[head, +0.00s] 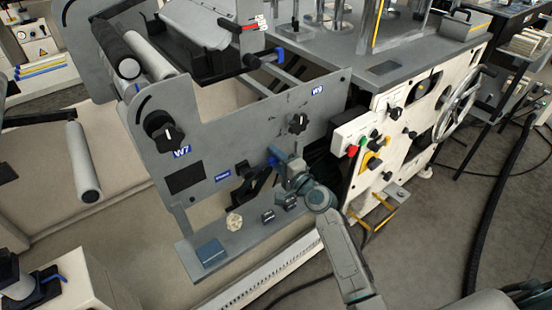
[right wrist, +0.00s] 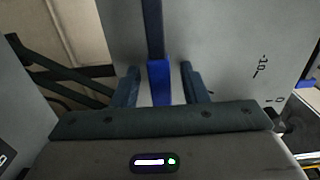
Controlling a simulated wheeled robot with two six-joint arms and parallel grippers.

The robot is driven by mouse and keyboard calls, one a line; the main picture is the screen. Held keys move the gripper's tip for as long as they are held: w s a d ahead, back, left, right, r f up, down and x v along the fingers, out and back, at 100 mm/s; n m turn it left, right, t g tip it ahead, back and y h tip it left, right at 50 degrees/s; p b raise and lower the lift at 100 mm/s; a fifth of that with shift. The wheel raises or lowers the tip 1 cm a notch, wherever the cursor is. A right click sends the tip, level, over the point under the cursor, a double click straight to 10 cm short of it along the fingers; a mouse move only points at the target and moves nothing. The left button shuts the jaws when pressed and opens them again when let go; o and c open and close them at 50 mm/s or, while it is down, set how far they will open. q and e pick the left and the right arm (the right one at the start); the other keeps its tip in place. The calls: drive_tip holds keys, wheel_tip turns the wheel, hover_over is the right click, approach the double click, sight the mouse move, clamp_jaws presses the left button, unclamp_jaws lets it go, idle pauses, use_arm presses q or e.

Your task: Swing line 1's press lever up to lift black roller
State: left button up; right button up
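The press lever, a blue handle (right wrist: 160,84), stands between the two fingers of my right gripper (right wrist: 161,88) in the right wrist view. A narrow gap shows on each side of it, so the fingers are open around the handle. In the head view my right gripper (head: 279,160) reaches the grey front panel (head: 230,128) below the W9 label, and mostly hides the lever. A black roller (head: 117,48) lies beside a light grey roller (head: 148,50) at the panel's upper left. My left gripper is not in view.
Black knobs (head: 164,131) stick out of the panel. A lower shelf (head: 235,245) holds a blue box (head: 211,253) and small items. A cream control cabinet (head: 385,135) with buttons and a handwheel (head: 458,105) stands to the right.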

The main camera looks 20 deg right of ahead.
clamp_jaws()
